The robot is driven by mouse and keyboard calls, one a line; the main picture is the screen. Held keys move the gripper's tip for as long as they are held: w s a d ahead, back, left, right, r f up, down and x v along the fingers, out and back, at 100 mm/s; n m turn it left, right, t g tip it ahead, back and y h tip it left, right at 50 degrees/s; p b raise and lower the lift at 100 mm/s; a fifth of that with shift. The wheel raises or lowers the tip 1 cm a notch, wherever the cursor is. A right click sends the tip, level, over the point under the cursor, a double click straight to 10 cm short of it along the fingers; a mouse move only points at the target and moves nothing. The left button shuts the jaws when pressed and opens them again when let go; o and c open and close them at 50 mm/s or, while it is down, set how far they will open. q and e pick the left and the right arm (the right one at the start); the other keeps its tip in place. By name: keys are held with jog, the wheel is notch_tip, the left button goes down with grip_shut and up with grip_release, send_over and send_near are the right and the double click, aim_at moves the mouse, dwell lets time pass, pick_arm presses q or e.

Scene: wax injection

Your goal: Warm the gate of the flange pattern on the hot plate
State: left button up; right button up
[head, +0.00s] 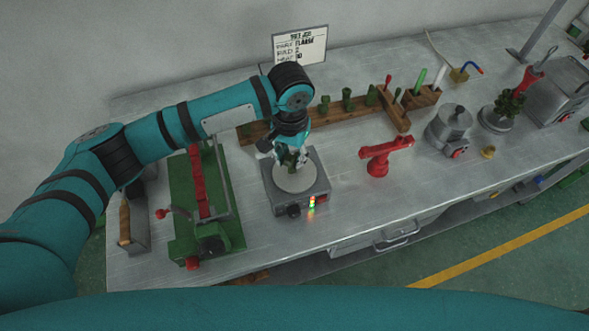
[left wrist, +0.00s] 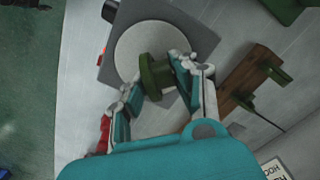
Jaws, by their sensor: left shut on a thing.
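My left gripper (head: 290,158) comes down from above over the hot plate (head: 316,187), a grey box with a pale round disc on top and lit lamps on its front. The gripper is shut on the green flange pattern (left wrist: 154,75), which shows between the fingers in the left wrist view. The pattern is over the disc, near its edge in that view. The disc of the hot plate also shows there (left wrist: 145,42). I cannot tell whether the gate touches the disc; the pattern's lower end is hidden. My right gripper is not in view.
A green fixture with a red bar (head: 202,185) stands left of the hot plate. A wooden rack (head: 340,113) with several green patterns is behind. A red clamp-like tool (head: 385,155) and a metal pot (head: 449,125) stand to the right. The bench front right of the plate is clear.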

pick_arm(q)
jog(key=shift+p, duration=0.35)
dwell(0.6)
jog(key=shift+s+f, duration=0.1)
jog(key=shift+f, duration=0.05)
dwell(1.3)
notch_tip(320, 180, up, 6)
jog(key=p, duration=0.8)
jog(key=shift+r, duration=0.2)
jog(key=shift+f, duration=0.1)
dwell(0.9)
